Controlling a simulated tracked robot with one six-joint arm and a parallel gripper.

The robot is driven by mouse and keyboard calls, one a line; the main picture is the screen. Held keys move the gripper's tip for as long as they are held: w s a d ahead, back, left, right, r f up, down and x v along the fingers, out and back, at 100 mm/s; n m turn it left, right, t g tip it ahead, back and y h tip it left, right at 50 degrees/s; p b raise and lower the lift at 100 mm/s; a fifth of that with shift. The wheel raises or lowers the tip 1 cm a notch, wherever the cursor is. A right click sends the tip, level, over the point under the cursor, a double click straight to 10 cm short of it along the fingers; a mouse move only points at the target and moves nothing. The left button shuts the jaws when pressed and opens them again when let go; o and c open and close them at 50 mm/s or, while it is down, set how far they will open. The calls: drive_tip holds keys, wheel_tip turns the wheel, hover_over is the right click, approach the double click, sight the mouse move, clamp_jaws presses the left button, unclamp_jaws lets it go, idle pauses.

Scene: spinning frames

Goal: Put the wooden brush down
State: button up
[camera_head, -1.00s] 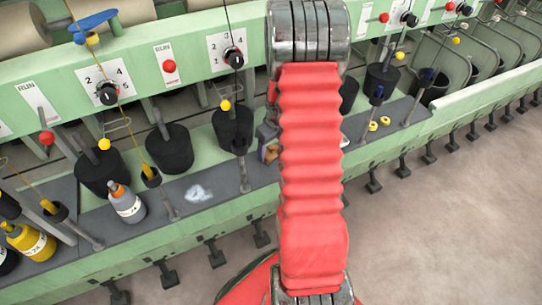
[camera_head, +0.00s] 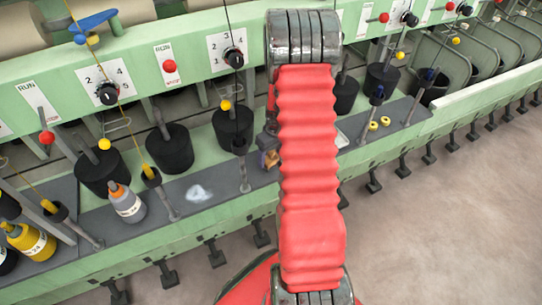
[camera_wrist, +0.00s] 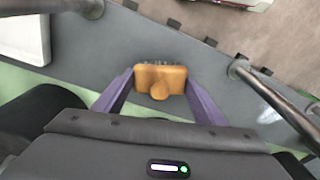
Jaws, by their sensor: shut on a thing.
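The wooden brush (camera_wrist: 160,80) is an orange-brown block with a round knob and pale bristles at its far side. In the wrist view it sits between the two purple fingers of my gripper (camera_wrist: 158,88), which are shut on it. The grey ledge of the machine lies beneath it; I cannot tell whether the bristles touch the ledge. In the head view a small part of the brush (camera_head: 270,159) shows at the left edge of my red arm, over the ledge, and the arm hides the rest.
A white tray (camera_wrist: 28,38) lies on the ledge in the wrist view. Metal rods (camera_wrist: 270,95) rise on the right. In the head view, a grey bottle (camera_head: 127,203), a white smear (camera_head: 199,193) and yellow rings (camera_head: 379,123) are on the ledge. Black cylinders (camera_head: 170,149) stand behind.

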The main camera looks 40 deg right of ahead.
drive_tip(key=o, duration=1.1)
drive_tip(key=shift+f, duration=0.1)
drive_tip(key=shift+c, duration=0.2)
drive_tip(key=shift+s+r, duration=0.25)
drive_tip(key=shift+r, duration=1.7)
drive_tip(key=shift+s+r, duration=0.2)
drive_tip(key=shift+r, duration=1.7)
drive_tip(key=shift+s+d, duration=0.1)
